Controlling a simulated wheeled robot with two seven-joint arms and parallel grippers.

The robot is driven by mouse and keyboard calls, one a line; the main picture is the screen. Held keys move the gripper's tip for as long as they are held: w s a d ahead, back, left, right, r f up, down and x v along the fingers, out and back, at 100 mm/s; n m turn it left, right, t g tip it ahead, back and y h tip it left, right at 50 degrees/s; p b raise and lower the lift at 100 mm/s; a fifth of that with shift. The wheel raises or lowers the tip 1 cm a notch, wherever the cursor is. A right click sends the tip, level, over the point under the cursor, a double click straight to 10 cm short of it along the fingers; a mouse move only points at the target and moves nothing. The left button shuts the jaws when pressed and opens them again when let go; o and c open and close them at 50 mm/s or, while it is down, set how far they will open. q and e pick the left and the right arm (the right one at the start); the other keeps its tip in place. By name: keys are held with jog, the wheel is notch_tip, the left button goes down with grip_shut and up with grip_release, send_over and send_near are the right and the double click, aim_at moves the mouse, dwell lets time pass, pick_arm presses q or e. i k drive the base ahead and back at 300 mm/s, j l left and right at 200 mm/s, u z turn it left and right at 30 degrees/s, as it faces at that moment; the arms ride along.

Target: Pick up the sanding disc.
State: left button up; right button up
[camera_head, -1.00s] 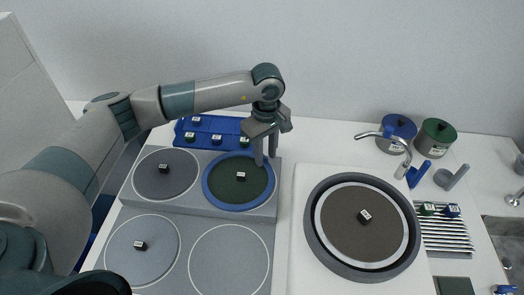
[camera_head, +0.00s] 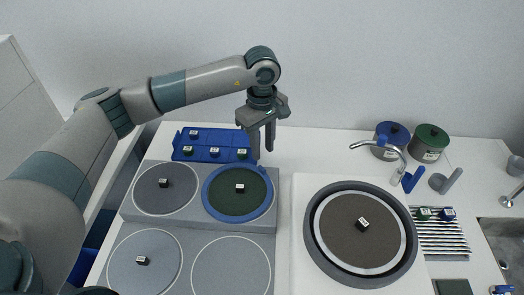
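Several round discs with small labelled black knobs are in the head view, and I cannot tell which is the sanding disc. A dark green disc (camera_head: 226,203) lies in a blue ring on the grey stepped block. Grey discs lie at the block's upper left (camera_head: 150,198) and lower left (camera_head: 125,270). A brown disc (camera_head: 345,245) lies in the round machine on the right. My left gripper (camera_head: 262,154) points down, fingers apart and empty, by the far edge of the green disc and seemingly above it. My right gripper is not in view.
A blue tray (camera_head: 178,156) with several small labelled cubes sits behind the block. The block's lower-right circle (camera_head: 230,268) is empty.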

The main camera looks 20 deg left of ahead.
aim_at(359, 230)
jog(key=k, duration=2)
